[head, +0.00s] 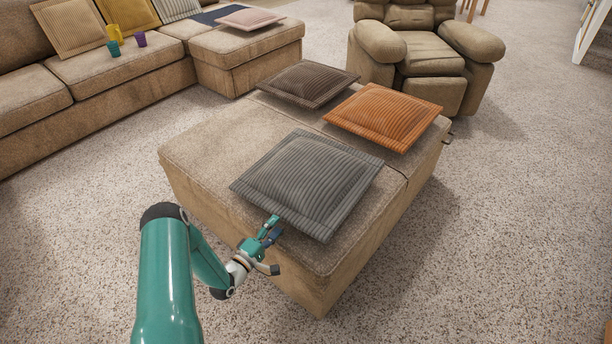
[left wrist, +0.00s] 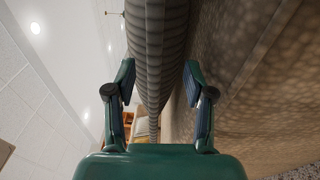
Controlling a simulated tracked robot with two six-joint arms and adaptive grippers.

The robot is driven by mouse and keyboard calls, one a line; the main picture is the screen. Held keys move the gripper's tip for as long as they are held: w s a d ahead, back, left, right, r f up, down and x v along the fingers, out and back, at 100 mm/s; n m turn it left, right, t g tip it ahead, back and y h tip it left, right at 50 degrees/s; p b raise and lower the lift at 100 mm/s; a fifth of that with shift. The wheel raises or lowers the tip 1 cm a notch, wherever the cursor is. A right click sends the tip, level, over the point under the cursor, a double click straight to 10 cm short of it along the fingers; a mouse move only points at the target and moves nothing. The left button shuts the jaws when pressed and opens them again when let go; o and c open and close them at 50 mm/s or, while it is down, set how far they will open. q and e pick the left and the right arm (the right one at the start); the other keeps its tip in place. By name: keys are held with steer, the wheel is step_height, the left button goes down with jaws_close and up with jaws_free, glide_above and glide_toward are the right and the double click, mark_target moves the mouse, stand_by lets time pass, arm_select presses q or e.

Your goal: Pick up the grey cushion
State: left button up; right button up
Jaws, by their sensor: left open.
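The grey cushion (head: 306,178), striped with a flat border, lies on the near part of the beige ottoman (head: 200,150). In the left wrist view, the cushion's striped edge (left wrist: 158,38) shows between the two spread fingers of my left gripper (left wrist: 160,78), with a gap on each side. My right gripper is not in view.
An orange cushion (head: 383,116) and a brown cushion (head: 308,83) lie behind on the ottoman. A beige armchair (head: 418,55) stands at the back. A sofa (head: 120,76) with more cushions and several cups is at left. The carpet at right is clear.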

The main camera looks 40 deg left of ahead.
mark_target(282, 219)
arm_select(q)
steer(key=shift+w+d+r+b, duration=0.1)
steer(key=shift+w+r+b, duration=0.1)
steer(key=shift+w, duration=1.2)
steer(key=shift+w+d+r+b, duration=0.1)
steer(key=shift+w+r+b, duration=0.1)
steer(key=shift+w, duration=1.15)
jaws_close()
steer(key=shift+r, duration=0.1)
